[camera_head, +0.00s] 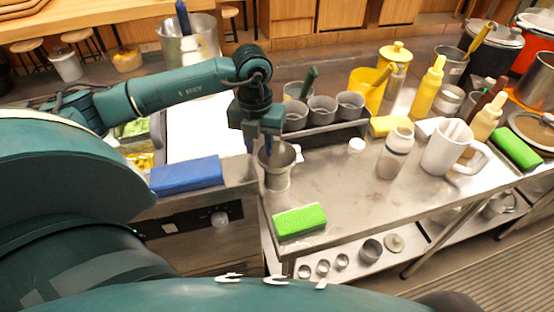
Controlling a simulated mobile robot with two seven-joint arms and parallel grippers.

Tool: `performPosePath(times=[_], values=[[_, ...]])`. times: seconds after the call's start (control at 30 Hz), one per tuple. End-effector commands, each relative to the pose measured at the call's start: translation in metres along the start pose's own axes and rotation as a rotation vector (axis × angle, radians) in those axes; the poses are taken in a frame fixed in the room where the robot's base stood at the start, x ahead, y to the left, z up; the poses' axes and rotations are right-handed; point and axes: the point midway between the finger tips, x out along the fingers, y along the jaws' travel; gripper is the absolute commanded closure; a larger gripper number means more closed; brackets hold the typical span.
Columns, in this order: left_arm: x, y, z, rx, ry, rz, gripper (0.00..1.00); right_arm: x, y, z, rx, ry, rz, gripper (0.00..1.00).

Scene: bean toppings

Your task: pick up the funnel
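A grey metal funnel-like vessel (277,178) stands upright near the left end of the steel counter, with a wide round mouth and a small tab at its right rim. I take it for the funnel. My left gripper (263,146) points down at the left and back part of its rim. Its two fingers look apart, and whether they touch the rim is not clear. The gripper hides part of the mouth. My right gripper is not in view.
A green sponge (299,220) lies in front of the vessel, and a blue block (186,176) lies to its left. Grey cups in a holder (322,108) stand behind. A bottle (395,152) and a white pitcher (447,147) stand right. The counter between (333,178) is clear.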

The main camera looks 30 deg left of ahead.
Motion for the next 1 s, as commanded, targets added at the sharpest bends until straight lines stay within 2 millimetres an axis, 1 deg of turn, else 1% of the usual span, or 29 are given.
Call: performPosePath(times=[0.1, 0.3, 0.67, 1.0], values=[[0.0062, -0.0001, -0.0004, 0.001, 0.001, 0.000, 0.70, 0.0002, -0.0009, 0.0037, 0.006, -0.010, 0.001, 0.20], [0.0064, -0.0002, -0.0002, 0.001, 0.000, -0.001, 0.71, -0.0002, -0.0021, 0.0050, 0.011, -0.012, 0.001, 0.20], [0.0059, -0.0002, -0.0002, 0.001, 0.000, -0.001, 1.00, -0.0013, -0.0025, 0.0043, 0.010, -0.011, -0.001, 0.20], [0.0042, -0.0002, 0.0001, 0.001, -0.001, -0.001, 1.00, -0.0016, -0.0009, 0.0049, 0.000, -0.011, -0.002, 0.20]])
